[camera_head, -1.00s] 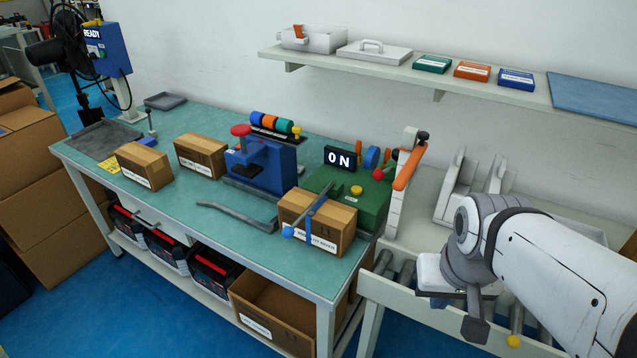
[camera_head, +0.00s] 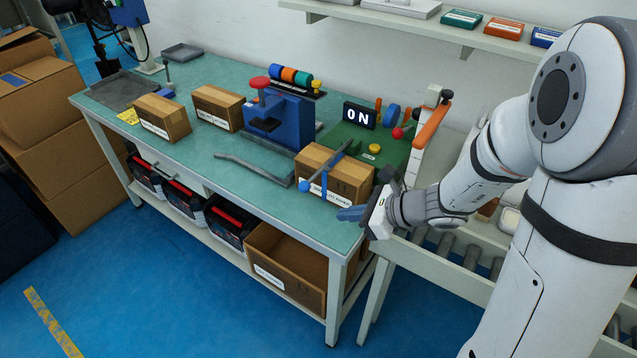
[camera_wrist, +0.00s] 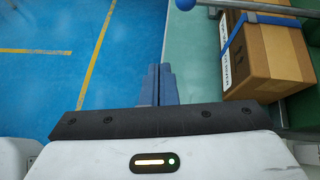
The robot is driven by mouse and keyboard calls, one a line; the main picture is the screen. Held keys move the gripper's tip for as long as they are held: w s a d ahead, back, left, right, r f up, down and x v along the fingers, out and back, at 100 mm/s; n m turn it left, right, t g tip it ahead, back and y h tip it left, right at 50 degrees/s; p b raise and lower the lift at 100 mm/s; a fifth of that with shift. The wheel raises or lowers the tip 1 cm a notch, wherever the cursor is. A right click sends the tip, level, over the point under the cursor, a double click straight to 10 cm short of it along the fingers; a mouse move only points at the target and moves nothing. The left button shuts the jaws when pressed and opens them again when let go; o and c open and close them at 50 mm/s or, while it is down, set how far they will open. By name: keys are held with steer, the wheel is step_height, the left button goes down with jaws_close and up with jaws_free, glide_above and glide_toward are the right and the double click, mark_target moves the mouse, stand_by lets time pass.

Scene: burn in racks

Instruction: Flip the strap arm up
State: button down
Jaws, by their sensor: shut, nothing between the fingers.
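A grey bar with a blue ball (camera_head: 305,186) on its end, apparently the strap arm (camera_head: 338,160), lies across the top of a cardboard box (camera_head: 352,182). A blue strap (camera_head: 324,184) hangs down the box's front. The box sits at the front of a green machine (camera_head: 372,141) with an ON display. My gripper (camera_head: 350,213) is shut and empty, in front of the box's lower right and apart from the bar. In the wrist view its blue fingers (camera_wrist: 158,85) are together, left of the box; the ball (camera_wrist: 185,4) shows at the top edge.
A blue press (camera_head: 278,122) with a red knob stands left of the box. An orange lever (camera_head: 432,122) on a white post stands behind right. Two more boxes (camera_head: 162,118) (camera_head: 218,107) are on the bench. A roller conveyor (camera_head: 450,258) lies below my arm. Blue floor in front is clear.

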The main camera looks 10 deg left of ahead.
steer(key=w+a+f+m, duration=0.1)
steer(key=a+f, duration=0.1)
steer(key=w+a+f+m, duration=0.1)
steer(key=w+a+f, duration=0.1)
steer(key=a, duration=0.1)
steer(key=w+a+f+t, duration=0.1)
steer(key=w+a+f, duration=0.1)
steer(key=a, duration=0.1)
steer(key=shift+a+f+m, duration=0.15)
steer(key=shift+f+m, duration=0.1)
steer(key=shift+m, duration=0.15)
steer(key=r, duration=0.1)
steer(key=r+p, duration=0.1)
steer(key=r, duration=0.2)
steer(key=shift+w+a+p, duration=0.3)
steer(key=shift+w, duration=0.1)
